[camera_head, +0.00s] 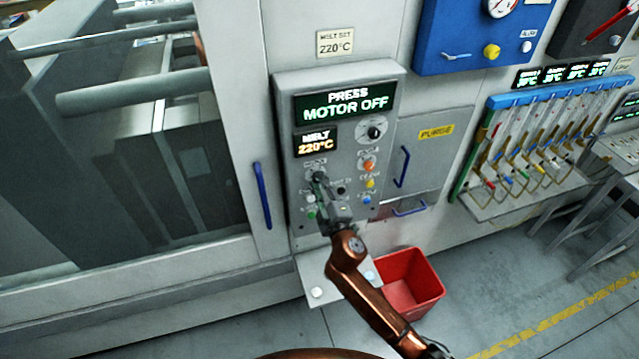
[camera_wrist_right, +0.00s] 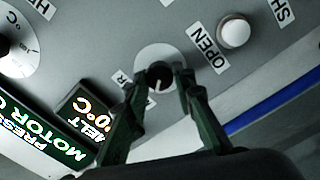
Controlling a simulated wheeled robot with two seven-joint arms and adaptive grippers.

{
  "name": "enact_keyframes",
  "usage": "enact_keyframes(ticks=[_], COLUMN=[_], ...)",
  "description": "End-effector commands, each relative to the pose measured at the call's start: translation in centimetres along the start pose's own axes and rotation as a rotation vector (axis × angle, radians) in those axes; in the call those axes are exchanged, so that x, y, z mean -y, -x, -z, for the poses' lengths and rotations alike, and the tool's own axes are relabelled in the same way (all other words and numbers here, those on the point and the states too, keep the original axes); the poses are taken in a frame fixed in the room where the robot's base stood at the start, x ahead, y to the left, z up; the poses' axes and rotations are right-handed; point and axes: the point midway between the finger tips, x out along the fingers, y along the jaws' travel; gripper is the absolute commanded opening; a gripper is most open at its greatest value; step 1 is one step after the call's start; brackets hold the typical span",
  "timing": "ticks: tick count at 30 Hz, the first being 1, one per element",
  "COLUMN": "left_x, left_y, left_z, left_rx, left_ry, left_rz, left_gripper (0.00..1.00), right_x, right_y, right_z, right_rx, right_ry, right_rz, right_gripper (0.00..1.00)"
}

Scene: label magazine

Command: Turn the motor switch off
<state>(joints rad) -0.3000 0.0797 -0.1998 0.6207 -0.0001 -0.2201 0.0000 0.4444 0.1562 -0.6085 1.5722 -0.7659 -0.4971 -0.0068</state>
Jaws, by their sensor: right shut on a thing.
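The motor switch (camera_head: 317,174) is a small dark round knob on a pale plate, on the left of the grey control panel (camera_head: 385,89). In the wrist view the knob (camera_wrist_right: 160,76) has a pale pointer mark and sits between my fingertips. My right gripper (camera_head: 320,184) is shut on this knob, one green finger on each side (camera_wrist_right: 160,84). The fingers hide part of the panel below the switch in the head view. The display (camera_head: 345,106) reads PRESS MOTOR OFF. My left gripper is in neither view.
A white button (camera_wrist_right: 235,33) labelled OPEN is close to the switch. A dial (camera_head: 374,130) and coloured buttons (camera_head: 369,165) sit to the right. Blue door handles (camera_head: 262,195) flank the panel. A red bin (camera_head: 418,283) stands below, near my arm.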

Motion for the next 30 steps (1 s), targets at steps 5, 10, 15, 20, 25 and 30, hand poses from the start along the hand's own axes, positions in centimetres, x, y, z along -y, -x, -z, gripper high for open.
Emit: enact_keyframes(ticks=[5, 10, 15, 20, 25, 30], left_x=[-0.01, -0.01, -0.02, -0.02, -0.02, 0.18], left_y=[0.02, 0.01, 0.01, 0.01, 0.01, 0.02], left_z=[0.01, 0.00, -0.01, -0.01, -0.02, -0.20], left_rx=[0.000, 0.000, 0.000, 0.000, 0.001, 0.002], left_ry=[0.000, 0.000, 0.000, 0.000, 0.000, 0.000], left_rz=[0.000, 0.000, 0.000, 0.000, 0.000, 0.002], left_gripper=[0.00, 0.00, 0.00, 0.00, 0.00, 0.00], right_x=[0.09, 0.10, 0.11, 0.08, 0.04, 0.04], right_y=[0.01, 0.01, 0.02, 0.01, 0.01, 0.15], right_z=[0.03, 0.03, 0.03, 0.02, 0.01, -0.01], right_rx=[-0.001, -0.001, -0.001, -0.001, 0.000, 0.000], right_ry=[0.012, 0.012, 0.012, 0.011, 0.010, 0.010], right_rz=[0.001, 0.001, 0.001, 0.001, 0.000, 0.000], right_gripper=[0.00, 0.00, 0.27, 0.38, 0.42, 0.42])
